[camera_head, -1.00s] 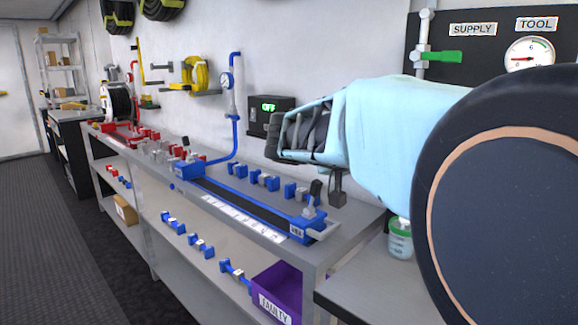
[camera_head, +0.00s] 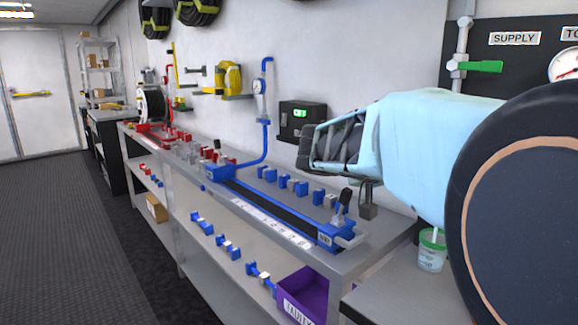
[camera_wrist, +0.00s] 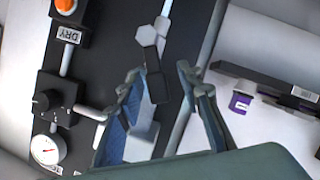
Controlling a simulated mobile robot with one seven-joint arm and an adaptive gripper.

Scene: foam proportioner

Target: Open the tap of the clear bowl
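I cannot make out a clear bowl or its tap for certain in either view. In the wrist view my gripper (camera_wrist: 160,72) is open, with its two fingers apart. A dark block (camera_wrist: 157,88) and a pale grey-blue block (camera_wrist: 141,141) show between the fingers. I cannot tell whether the fingers touch them. A black panel (camera_wrist: 102,48) lies beyond, with a label reading DRY (camera_wrist: 69,35). In the head view my gripper (camera_head: 308,147) points left in front of the white wall, above the bench; its fingertips are seen side-on.
The panel carries an orange knob (camera_wrist: 66,5), a black knob (camera_wrist: 45,102) and a gauge (camera_wrist: 47,149). In the head view, a green handle (camera_head: 480,67) is below SUPPLY. A jar with a green lid (camera_head: 432,251) stands below my arm. The long bench (camera_head: 352,257) holds blue fittings.

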